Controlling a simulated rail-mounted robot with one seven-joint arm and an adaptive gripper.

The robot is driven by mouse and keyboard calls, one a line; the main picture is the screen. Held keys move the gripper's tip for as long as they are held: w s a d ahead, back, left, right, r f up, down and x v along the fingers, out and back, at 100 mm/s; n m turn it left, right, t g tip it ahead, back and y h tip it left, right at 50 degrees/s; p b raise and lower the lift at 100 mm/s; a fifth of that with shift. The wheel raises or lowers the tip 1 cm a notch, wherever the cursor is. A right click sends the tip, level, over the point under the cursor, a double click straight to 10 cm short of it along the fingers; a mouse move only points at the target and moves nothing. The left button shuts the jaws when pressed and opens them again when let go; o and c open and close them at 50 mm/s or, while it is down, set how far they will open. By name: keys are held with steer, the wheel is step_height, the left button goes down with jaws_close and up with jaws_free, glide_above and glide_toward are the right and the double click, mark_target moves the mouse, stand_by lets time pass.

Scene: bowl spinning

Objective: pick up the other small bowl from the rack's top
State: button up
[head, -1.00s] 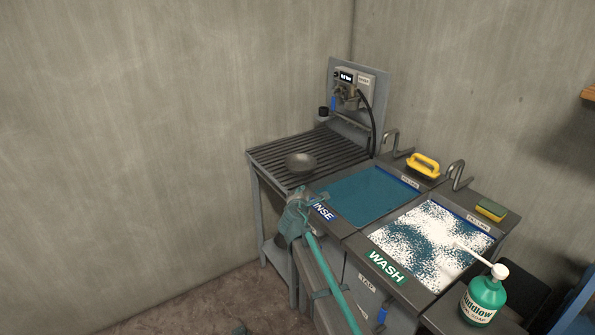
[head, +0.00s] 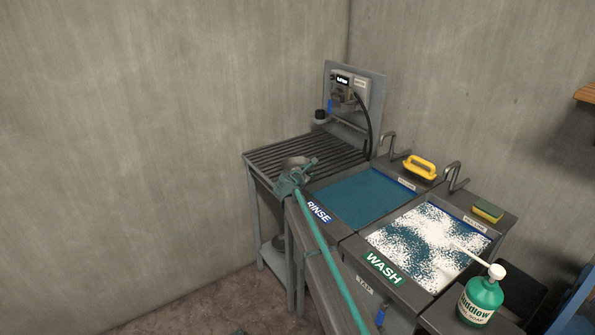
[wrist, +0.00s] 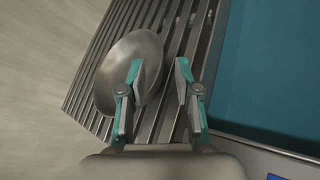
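A small grey metal bowl (head: 292,162) sits on the slatted top of the rack (head: 275,152), near its front right. It fills the left middle of the wrist view (wrist: 112,72). My gripper (head: 306,168) is at the bowl's near right side in the head view and hides part of it. In the wrist view my gripper (wrist: 160,75) is open. Its left finger overlaps the bowl's inside and its right finger is outside the right rim, over the slats. The rim shows between the fingers. I cannot tell whether either finger touches it.
The rinse basin (head: 362,197) with blue water lies right of the rack, then the foamy wash basin (head: 430,240). A tap panel (head: 352,90) stands behind the rack. A yellow-handled brush (head: 420,166), a sponge (head: 488,211) and a green soap bottle (head: 481,300) are farther right.

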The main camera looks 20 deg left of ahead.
mark_target(311, 168)
steer(key=x, duration=0.2)
steer(key=p+x, duration=0.1)
steer(key=x, duration=0.1)
steer(key=shift+w+a, duration=0.1)
steer(key=shift+a, duration=0.15)
steer(key=shift+w+f+p, duration=0.25)
steer(key=shift+w+p, duration=0.05)
steer(key=shift+d, duration=0.1)
steer(key=shift+c, duration=0.2)
jaws_close()
